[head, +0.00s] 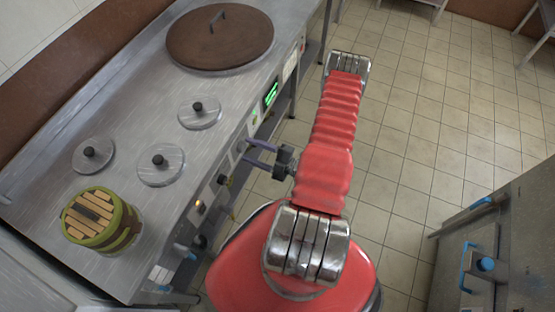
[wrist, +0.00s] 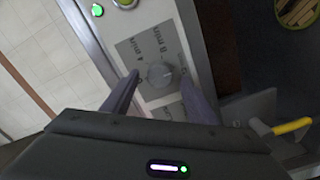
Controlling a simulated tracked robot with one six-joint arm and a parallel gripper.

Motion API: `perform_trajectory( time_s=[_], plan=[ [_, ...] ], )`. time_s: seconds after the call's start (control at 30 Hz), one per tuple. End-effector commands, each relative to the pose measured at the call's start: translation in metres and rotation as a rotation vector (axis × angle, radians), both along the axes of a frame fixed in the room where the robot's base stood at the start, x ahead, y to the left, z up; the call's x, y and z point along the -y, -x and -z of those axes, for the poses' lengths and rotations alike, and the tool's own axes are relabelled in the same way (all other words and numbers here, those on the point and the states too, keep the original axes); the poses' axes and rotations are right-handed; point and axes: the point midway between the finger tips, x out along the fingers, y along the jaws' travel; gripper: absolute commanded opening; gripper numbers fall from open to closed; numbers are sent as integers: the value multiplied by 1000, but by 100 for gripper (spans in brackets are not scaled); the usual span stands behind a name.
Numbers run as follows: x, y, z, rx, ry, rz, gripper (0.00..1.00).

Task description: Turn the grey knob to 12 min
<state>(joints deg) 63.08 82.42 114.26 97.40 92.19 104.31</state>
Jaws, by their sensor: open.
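The plate carries printed labels, of which "4 min" and "8 min" are readable; I cannot make out a 12 min mark or the knob's pointer. My gripper (wrist: 160,82) is open, with one purple-grey finger on each side of the knob. I cannot tell whether either finger touches it. In the head view my gripper (head: 247,151) reaches the front panel of the steel counter, and the knob is hard to make out there.
The steel counter (head: 120,95) holds a big brown lid (head: 220,38), several small steel lids and a banded wooden tub (head: 100,218). A green display (head: 271,93) is on the front panel. A steel cabinet (head: 520,240) with blue handles stands at right. The tiled floor between is clear.

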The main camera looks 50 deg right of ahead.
Motion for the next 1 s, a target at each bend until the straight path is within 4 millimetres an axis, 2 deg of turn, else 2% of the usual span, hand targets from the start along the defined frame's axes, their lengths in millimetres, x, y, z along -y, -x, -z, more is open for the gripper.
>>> perform_trajectory(
  time_s=[1.0],
  plan=[
    [37,101,1,0,1,4,53]
  ],
)
